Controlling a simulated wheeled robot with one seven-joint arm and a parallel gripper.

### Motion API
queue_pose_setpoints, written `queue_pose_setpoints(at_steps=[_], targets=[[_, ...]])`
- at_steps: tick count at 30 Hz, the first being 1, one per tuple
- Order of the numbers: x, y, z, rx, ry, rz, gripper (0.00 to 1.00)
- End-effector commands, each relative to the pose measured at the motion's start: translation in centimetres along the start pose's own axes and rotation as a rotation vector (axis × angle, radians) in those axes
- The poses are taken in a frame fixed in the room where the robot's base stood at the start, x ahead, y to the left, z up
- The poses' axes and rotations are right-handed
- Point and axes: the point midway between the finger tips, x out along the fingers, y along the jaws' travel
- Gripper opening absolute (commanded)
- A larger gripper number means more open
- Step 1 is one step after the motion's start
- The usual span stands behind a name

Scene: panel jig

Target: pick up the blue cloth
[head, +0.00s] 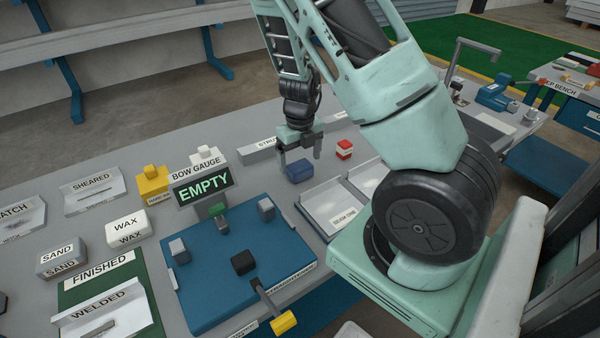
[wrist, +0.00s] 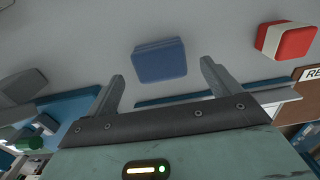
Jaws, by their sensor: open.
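My gripper (head: 300,154) is open and empty, pointing down just above and behind the cloth in the head view. In the wrist view the two fingers of my gripper (wrist: 162,76) stand apart, with the cloth clear of both. Nothing hides the cloth in the wrist view.
A red and white block (head: 344,149) sits to the right of the cloth; the wrist view shows it too (wrist: 286,40). The white tray (head: 335,207) is in front. The blue jig (head: 222,285) with the EMPTY sign (head: 204,188) stands to the left. Bare bench surrounds the cloth.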

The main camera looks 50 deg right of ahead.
Motion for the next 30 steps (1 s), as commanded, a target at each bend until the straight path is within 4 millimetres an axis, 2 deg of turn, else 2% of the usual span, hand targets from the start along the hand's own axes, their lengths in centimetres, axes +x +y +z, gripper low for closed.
queue_pose_setpoints(at_steps=[3, 6, 14, 15, 20, 30], targets=[[2.1, -0.2, 0.1, 0.003, 0.003, 0.0, 0.89], [3.0, -0.2, 0.1, 0.002, 0.001, -0.001, 0.89], [3.3, -0.1, 0.1, 0.001, 0.0, 0.0, 0.89], [3.3, -0.1, 0.1, 0.001, 0.0, 0.0, 0.86], [3.3, -0.1, 0.1, 0.001, 0.0, 0.0, 0.42], [2.9, -0.1, 0.2, 0.0, -0.001, -0.001, 0.41]])
